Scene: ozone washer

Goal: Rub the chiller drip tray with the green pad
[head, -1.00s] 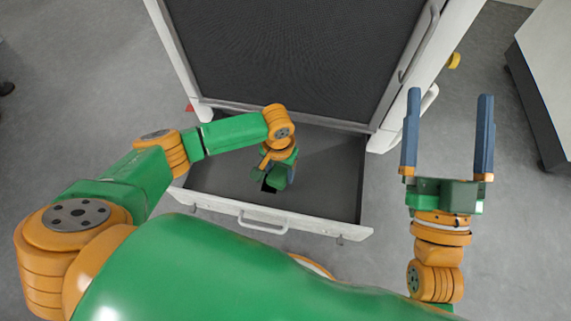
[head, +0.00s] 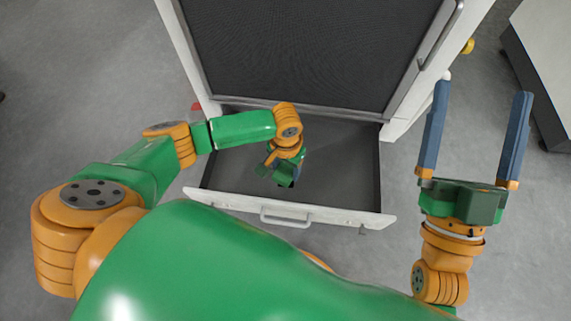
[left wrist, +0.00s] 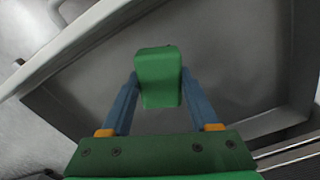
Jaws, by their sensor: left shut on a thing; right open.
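The chiller drip tray (head: 340,170) is a grey, shallow, drawer-like tray pulled out below the dark front of the chiller. It has a pale front edge with a handle. My left gripper (head: 285,182) reaches down into the tray, its fingers mostly hidden in the head view. In the left wrist view, my left gripper (left wrist: 158,90) is shut on the green pad (left wrist: 160,75), a small block held between the blue fingertips over the tray floor (left wrist: 225,70). I cannot tell whether the pad touches the floor. My right gripper (head: 478,135) is open and empty, right of the chiller.
The chiller (head: 310,45) rises behind the tray, with a door handle on its right side. The tray handle (head: 285,216) sticks out in front. A pale cabinet (head: 550,65) stands at the far right. Grey floor is clear to the left.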

